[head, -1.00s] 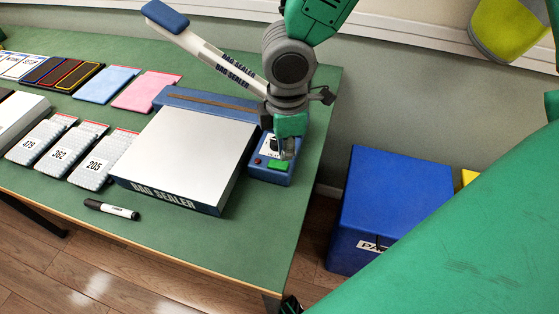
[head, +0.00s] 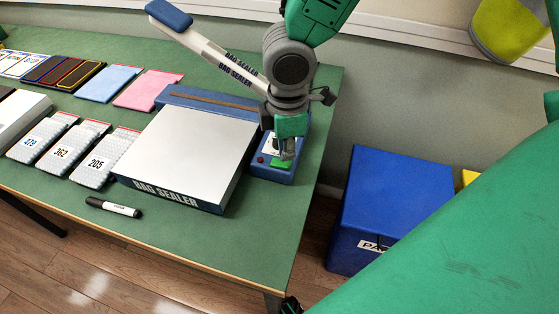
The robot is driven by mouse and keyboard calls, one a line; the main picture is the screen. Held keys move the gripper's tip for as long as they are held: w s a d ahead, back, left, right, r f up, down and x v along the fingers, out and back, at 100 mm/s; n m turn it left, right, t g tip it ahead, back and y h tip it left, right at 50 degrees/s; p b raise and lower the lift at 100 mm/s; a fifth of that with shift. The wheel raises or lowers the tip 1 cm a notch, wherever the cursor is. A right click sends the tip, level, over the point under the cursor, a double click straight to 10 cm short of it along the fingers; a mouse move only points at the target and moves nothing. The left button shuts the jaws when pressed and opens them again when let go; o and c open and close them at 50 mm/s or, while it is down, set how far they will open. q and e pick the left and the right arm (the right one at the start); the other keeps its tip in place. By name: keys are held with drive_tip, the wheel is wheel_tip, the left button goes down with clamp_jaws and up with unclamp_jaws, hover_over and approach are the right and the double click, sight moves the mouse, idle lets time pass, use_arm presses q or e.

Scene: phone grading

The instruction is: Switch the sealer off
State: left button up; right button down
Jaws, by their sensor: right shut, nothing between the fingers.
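The bag sealer stands at the right end of the green table, with a white platform (head: 190,150) and a raised sealing arm (head: 215,58) with a blue pad. Its blue control box (head: 270,173) is at the right, with a small red spot (head: 261,159) and a green switch (head: 281,164). My right gripper (head: 287,157) is shut and empty, pointing down over the box. Its fingertips are at the green switch and hide part of it; I cannot tell whether they press it. My left gripper is not in view.
A black marker (head: 113,207) lies at the table's front. Numbered bubble pouches (head: 97,170), pink (head: 148,90) and blue sleeves (head: 107,84) lie left of the sealer. A blue bin (head: 390,205) stands on the floor right of the table.

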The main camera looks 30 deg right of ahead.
sight(287, 163)
drive_tip(key=shift+a+f, duration=0.1)
drive_tip(key=shift+f, duration=0.15)
drive_tip(key=shift+d+f+b, duration=0.3)
drive_tip(key=shift+d, duration=0.15)
drive_tip(key=shift+a+f, duration=0.3)
drive_tip(key=shift+a, duration=0.05)
drive_tip(key=shift+d+f+b, duration=0.2)
drive_tip(key=shift+f+b, duration=0.25)
drive_tip(key=shift+b, duration=0.05)
drive_tip(key=shift+r, duration=0.1)
wheel_tip(287, 163, up, 2)
drive_tip(key=p, duration=0.2)
drive_tip(key=shift+a+r+p, duration=0.1)
drive_tip(key=shift+r+p, duration=0.1)
drive_tip(key=shift+p, duration=0.1)
wheel_tip(287, 163, up, 5)
drive_tip(key=p, duration=0.5)
drive_tip(key=shift+f, duration=0.2)
